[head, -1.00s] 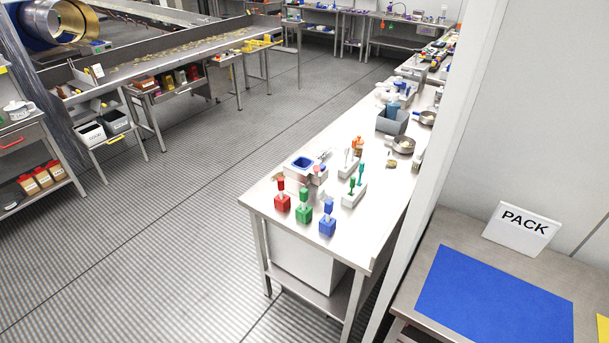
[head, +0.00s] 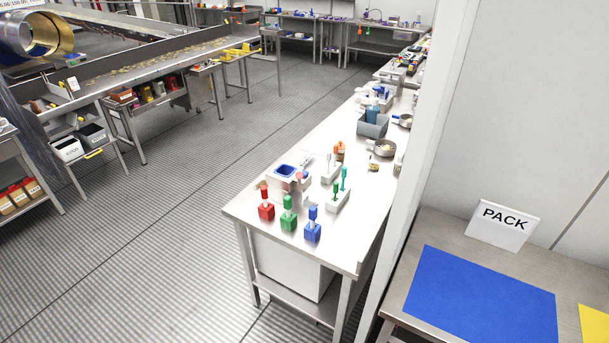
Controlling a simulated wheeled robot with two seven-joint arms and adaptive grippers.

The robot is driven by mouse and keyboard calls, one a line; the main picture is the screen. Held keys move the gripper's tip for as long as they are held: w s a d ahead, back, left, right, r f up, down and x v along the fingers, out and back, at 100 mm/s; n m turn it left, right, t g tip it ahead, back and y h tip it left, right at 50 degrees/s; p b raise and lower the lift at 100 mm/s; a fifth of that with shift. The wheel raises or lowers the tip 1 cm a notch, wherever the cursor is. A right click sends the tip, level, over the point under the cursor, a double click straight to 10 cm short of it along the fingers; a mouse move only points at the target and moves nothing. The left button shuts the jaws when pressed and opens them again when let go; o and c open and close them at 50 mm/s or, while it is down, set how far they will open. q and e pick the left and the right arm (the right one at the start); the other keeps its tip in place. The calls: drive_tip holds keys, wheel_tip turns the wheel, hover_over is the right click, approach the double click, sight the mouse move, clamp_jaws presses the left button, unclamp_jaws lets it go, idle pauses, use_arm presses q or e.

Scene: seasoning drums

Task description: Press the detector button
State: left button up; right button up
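I cannot make out a detector or its button for certain. A small white device with a blue square top (head: 287,171) sits on the near steel table (head: 258,207); I cannot tell whether it is the detector. Neither of my grippers shows in the head view.
A wall edge (head: 437,130) stands right of the near table. Beyond it is a table with a blue mat (head: 482,298) and a PACK sign (head: 503,225). A conveyor bench (head: 150,65) runs along the left. The ribbed floor (head: 150,240) between is clear.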

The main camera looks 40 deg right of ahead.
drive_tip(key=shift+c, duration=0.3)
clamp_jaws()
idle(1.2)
